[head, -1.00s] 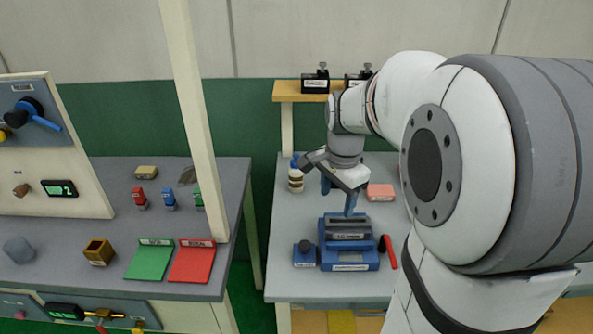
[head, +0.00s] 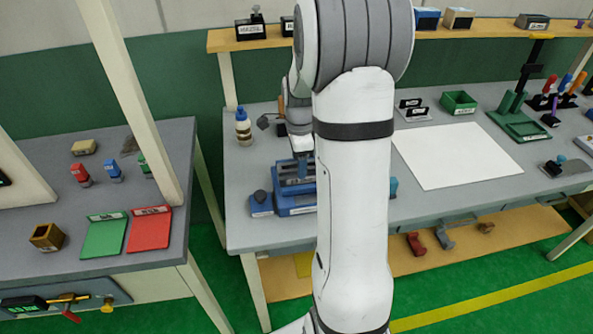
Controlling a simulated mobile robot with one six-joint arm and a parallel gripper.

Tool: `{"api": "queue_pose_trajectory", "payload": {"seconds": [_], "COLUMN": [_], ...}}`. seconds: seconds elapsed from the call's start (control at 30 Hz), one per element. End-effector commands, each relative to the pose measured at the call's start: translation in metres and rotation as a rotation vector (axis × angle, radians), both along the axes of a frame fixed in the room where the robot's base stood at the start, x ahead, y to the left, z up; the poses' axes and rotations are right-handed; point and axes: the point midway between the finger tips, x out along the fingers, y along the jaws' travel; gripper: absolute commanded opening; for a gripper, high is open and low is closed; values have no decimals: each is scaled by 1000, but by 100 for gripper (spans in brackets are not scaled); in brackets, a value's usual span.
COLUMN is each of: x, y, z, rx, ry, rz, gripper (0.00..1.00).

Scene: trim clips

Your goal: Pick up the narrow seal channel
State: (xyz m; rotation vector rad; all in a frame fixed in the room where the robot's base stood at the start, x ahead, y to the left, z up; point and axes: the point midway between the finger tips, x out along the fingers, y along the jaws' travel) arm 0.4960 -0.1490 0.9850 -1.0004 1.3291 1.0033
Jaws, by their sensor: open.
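I cannot pick out the narrow seal channel with certainty. A blue fixture (head: 295,208) stands on the grey bench behind my arm, with grey bar-like parts (head: 291,187) on its top; these are too small to name. My gripper (head: 302,166) is open, close above or at the fixture's top, and largely hidden by my own arm. Whether it touches anything cannot be told. My arm also covers the fixture's right part.
A small blue block with a dark knob (head: 261,203) sits left of the fixture, and a bottle (head: 243,127) behind. A white sheet (head: 455,156) lies to the right. Green (head: 104,236) and red (head: 149,230) trays lie on the left bench (head: 60,190). A shelf (head: 425,36) runs along the back.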

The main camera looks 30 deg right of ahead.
Motion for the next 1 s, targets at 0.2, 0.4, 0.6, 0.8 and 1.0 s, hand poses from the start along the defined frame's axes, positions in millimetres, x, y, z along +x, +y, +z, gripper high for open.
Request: {"api": "queue_pose_trajectory", "payload": {"seconds": [0.2, 0.4, 0.6, 0.8, 1.0], "x": [0, 0, 0, 0, 1], "y": [0, 0, -1, -1, -1], "z": [-5, -5, -4, -4, -4], "rx": [-1, -1, -1, -1, -1], "ry": [-2, -2, -2, -3, -4], "rz": [0, 0, 0, -1, -1], "gripper": [60, 49, 33, 17, 8]}}
